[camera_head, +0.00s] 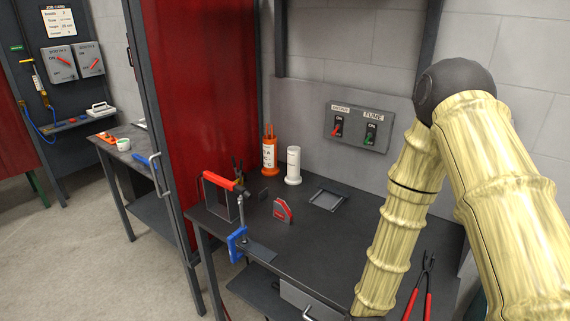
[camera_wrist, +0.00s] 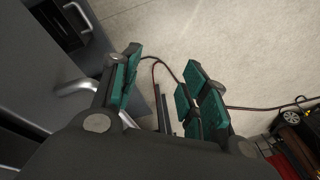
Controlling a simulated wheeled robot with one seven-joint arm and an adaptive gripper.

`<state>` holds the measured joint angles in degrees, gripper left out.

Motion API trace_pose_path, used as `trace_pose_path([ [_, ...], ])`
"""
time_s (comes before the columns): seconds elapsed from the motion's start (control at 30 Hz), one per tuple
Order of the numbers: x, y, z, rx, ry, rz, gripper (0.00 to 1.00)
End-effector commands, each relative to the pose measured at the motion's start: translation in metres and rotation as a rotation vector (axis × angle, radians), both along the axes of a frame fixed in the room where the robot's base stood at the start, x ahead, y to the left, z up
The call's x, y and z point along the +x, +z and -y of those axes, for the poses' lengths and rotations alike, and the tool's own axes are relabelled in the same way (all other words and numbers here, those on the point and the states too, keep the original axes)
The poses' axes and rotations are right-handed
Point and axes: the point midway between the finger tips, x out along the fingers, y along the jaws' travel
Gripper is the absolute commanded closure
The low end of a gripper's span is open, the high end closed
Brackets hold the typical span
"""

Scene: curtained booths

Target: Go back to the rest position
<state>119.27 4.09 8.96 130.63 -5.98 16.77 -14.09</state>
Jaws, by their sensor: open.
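My gripper (camera_wrist: 160,92) shows in the wrist view with its two teal-padded fingers apart and nothing between them. It points down towards the pale concrete floor (camera_wrist: 210,40). A grey drawer front (camera_wrist: 40,65) with bright bar handles is on its left, close to the left finger; I cannot tell whether they touch. In the head view my bamboo-patterned arm reaches down at the right, over the right part of the dark workbench (camera_head: 330,240). The gripper itself is out of that view, below the bottom edge.
A red curtain (camera_head: 205,90) hangs left. Cables (camera_wrist: 250,107) cross the floor.

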Motion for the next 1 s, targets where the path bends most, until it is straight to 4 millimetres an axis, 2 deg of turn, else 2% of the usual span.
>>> trace_pose_path([
  [0.03,-0.022,-0.017,0.009,-0.012,-0.036,-0.025,0.55],
  [0.2,-0.083,-0.058,0.038,-0.057,-0.168,-0.076,0.55],
  [0.4,-0.152,-0.089,0.072,-0.122,-0.300,-0.119,0.55],
  [0.5,-0.176,-0.097,0.084,-0.148,-0.346,-0.129,0.55],
  [0.6,-0.192,-0.100,0.095,-0.166,-0.374,-0.136,0.55],
  [0.7,-0.198,-0.102,0.098,-0.174,-0.388,-0.137,0.55],
  [1.0,-0.199,-0.102,0.099,-0.176,-0.391,-0.137,0.55],
])
